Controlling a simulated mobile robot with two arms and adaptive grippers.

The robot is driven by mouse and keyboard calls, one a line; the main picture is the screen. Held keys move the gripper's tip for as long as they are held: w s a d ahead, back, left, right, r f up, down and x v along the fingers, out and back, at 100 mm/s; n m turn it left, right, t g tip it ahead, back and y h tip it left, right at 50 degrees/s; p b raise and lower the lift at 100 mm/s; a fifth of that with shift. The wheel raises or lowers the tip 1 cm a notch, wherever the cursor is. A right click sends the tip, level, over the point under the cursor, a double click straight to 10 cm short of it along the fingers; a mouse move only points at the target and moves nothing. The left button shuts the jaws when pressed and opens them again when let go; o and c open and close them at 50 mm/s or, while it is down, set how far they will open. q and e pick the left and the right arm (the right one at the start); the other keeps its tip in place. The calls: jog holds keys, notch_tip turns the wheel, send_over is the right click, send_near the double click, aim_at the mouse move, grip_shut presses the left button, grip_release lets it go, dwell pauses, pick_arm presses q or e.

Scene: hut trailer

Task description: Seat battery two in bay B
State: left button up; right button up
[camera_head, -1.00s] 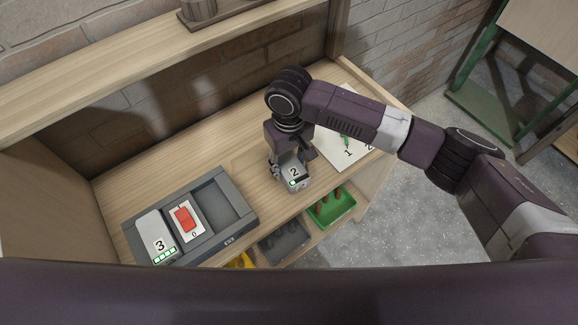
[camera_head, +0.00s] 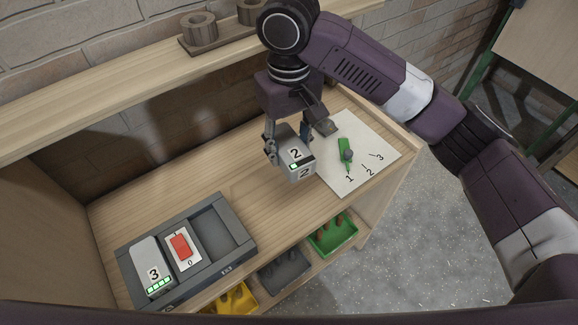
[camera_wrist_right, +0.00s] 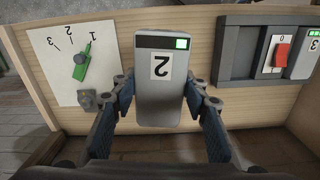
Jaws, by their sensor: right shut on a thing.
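Battery two (camera_head: 296,160) is a grey block with a "2" label and one lit green light. My right gripper (camera_head: 286,146) is shut on it and holds it up over the bench, right of the dock. In the right wrist view battery two (camera_wrist_right: 165,85) sits between the fingers (camera_wrist_right: 165,105). The grey dock (camera_head: 250,240) lies on the bench at the left. Battery three (camera_head: 150,262), with several green lights, fills its left bay. A red switch (camera_head: 181,246) marked 0 is in the middle. The right bay (camera_head: 213,232) is empty. My left gripper is not in view.
A white sheet (camera_head: 375,135) with a green pointer (camera_head: 345,152) and marks 1, 2, 3 lies right of battery two. Green (camera_head: 335,238), grey (camera_head: 285,270) and yellow (camera_head: 232,299) bins sit below the front edge. Bench between dock and battery is clear.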

jog(key=shift+d+r, duration=0.1)
jog(key=shift+r, duration=1.3)
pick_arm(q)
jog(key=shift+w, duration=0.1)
pick_arm(e)
jog(key=s+d+f+m, duration=0.2)
jog(key=s+d, duration=0.3)
jog(key=d, duration=0.4)
jog(key=s+d+f+m, duration=0.2)
jog(key=s+d+m, duration=0.2)
jog(key=d, duration=0.6)
jog(key=shift+s+f, duration=0.4)
jog(key=shift+s, duration=0.15)
jog(key=shift+w, duration=0.1)
